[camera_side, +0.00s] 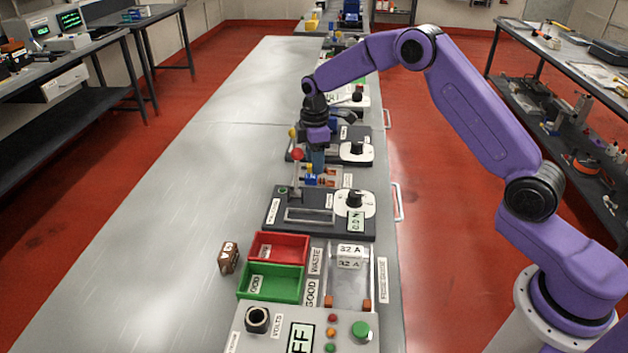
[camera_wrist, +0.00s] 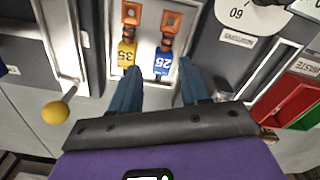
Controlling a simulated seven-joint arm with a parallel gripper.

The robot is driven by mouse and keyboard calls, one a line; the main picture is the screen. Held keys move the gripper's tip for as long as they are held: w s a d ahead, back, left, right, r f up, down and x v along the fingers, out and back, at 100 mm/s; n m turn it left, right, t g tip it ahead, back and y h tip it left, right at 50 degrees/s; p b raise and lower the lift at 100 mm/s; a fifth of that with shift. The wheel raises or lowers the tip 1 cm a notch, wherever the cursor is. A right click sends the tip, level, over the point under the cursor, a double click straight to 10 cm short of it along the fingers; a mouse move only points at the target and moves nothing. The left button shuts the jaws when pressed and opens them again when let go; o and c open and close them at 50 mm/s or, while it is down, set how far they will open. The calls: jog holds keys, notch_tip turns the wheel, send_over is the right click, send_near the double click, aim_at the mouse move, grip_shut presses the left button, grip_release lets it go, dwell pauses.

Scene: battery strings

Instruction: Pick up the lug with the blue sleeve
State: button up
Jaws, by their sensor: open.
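The lug with the blue sleeve (camera_wrist: 163,63) shows in the wrist view, its sleeve marked 25 and its copper end pointing away from my gripper. A lug with a yellow sleeve (camera_wrist: 127,54), marked 35, lies just left of it. Both lie in a pale tray. My gripper (camera_wrist: 158,92) is open, its two blue fingers just short of the sleeves, the blue one lying nearer the right finger. In the side view my gripper (camera_side: 316,162) points down over the lug station, and the blue sleeve (camera_side: 311,181) shows just below it. I cannot tell the exact height gap.
A lever with a red knob (camera_side: 297,154) stands beside my gripper. A yellow knob (camera_wrist: 55,112) is at left in the wrist view. A red bin (camera_side: 291,244) and a green bin (camera_side: 284,282) stand in front.

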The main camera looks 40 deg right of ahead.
aim_at(317, 180)
jog(key=shift+a+f, duration=0.2)
jog(key=shift+f, duration=1.65)
grip_shut()
jog(key=shift+r, duration=0.15)
